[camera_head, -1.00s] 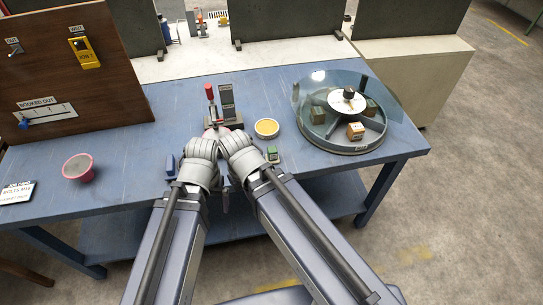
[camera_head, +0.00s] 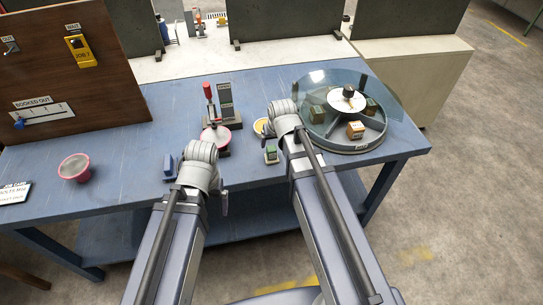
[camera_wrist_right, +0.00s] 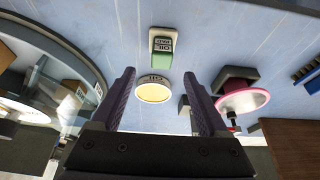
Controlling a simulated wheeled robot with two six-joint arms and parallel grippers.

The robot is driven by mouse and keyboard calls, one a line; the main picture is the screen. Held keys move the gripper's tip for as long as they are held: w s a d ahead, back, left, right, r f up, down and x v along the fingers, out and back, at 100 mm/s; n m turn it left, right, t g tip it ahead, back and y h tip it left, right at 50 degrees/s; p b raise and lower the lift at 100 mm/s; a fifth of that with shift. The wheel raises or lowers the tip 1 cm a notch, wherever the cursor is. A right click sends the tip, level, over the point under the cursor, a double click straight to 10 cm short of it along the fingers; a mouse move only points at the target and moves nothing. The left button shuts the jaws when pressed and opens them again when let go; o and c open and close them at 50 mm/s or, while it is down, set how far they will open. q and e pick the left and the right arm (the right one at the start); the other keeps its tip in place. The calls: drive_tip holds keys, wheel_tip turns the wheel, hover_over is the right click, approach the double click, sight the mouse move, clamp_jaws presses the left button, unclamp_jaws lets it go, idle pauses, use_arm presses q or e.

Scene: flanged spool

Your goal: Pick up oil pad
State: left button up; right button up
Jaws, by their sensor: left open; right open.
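The oil pad, a small block with a green body and a pale labelled top (camera_wrist_right: 161,45), lies on the blue bench. It also shows in the head view (camera_head: 271,155), left of my right forearm. My right gripper (camera_wrist_right: 160,75) is open and empty. In its wrist view the pad appears beyond the fingertips, roughly centred between them, with no contact visible.
A round yellow-topped tin (camera_wrist_right: 153,92) sits close to the pad. A round glass-covered carousel (camera_head: 345,135) stands right. A red-handled clamp device (camera_head: 211,105) and pink-rimmed disc (camera_head: 215,138) stand left of the tin.

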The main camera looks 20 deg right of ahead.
sight(272, 149)
drive_tip(key=shift+b+x, duration=3.2)
drive_tip(key=shift+x, duration=0.55)
drive_tip(key=shift+a, duration=0.15)
drive_tip(key=shift+s, duration=0.1)
clamp_jaws()
